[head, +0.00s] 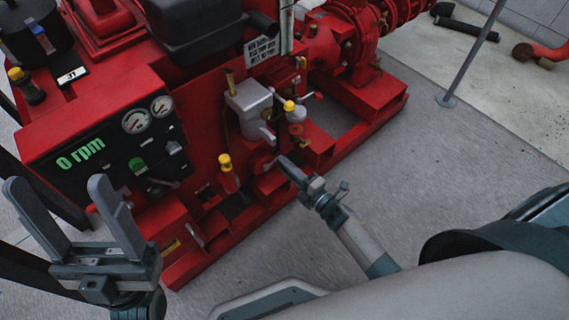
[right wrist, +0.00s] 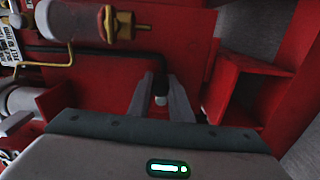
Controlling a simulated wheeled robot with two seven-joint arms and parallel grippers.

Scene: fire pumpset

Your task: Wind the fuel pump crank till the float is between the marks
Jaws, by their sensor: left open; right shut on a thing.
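My right gripper (head: 287,168) is at the front of the red pumpset, low beside the grey and brass fuel parts. In the right wrist view, its two fingers (right wrist: 159,88) are shut around the dark crank handle (right wrist: 161,97), below a thin black rod. In the head view the gripper hides the handle. A clear upright tube (head: 287,28) stands beside a white sign; no float or marks can be made out in it. My left gripper (head: 62,188) is open and empty, in front of the control panel at the lower left.
Yellow-capped parts (head: 226,165) stick up near my right gripper. A red frame (right wrist: 240,90) stands to the right in the wrist view.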

